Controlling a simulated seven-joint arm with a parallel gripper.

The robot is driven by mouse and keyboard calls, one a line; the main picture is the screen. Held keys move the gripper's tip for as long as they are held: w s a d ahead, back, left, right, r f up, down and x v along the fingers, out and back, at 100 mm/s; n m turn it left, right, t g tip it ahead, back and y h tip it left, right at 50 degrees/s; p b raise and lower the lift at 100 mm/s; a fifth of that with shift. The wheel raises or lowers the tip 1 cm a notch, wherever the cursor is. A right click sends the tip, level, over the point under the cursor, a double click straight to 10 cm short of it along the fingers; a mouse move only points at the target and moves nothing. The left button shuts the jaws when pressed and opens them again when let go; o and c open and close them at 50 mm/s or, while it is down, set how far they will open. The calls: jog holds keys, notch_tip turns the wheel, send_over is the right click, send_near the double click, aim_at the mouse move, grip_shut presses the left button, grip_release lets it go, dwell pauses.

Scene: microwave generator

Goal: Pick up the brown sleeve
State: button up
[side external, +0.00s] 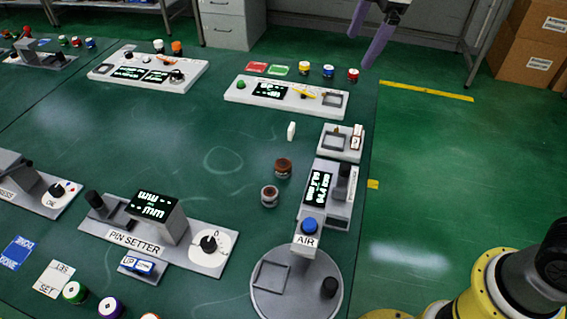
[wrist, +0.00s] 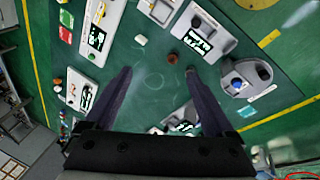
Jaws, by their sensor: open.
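A small reddish-brown round piece (side external: 283,168), which looks like the brown sleeve, stands on the green table left of the AIR station. A greyish round piece with a brownish top (side external: 269,196) stands just in front of it. In the wrist view a brown round piece (wrist: 172,58) shows just beyond the fingertips; I cannot tell which of the two it is. My gripper (side external: 358,52) is high above the far right of the table, well away from both pieces. Its purple fingers are wide apart and empty, as the wrist view (wrist: 158,72) also shows.
The AIR station (side external: 310,225) with its round grey base is right of the pieces. A small white block (side external: 291,131) stands behind them. The pin setter (side external: 160,240) is at the front left. A white panel (side external: 290,97) lies at the back. The table's middle is clear.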

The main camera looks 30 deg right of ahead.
jog(key=w+a+f+n+g, duration=0.1)
jog(key=w+a+f+n, duration=0.1)
jog(key=w+a+f, duration=0.35)
jog(key=n+g, duration=0.1)
jog(key=g, duration=0.1)
send_over(283, 163)
notch_tip(283, 163, down, 15)
jog(key=shift+h, duration=0.4)
notch_tip(283, 163, down, 7)
jog(key=shift+d+r, duration=0.1)
jog(key=shift+d, duration=0.05)
jog(key=shift+s+f, duration=0.1)
jog(key=shift+f, duration=3.2)
jog(key=shift+c, duration=0.3)
jog(key=shift+r, duration=0.1)
grip_shut()
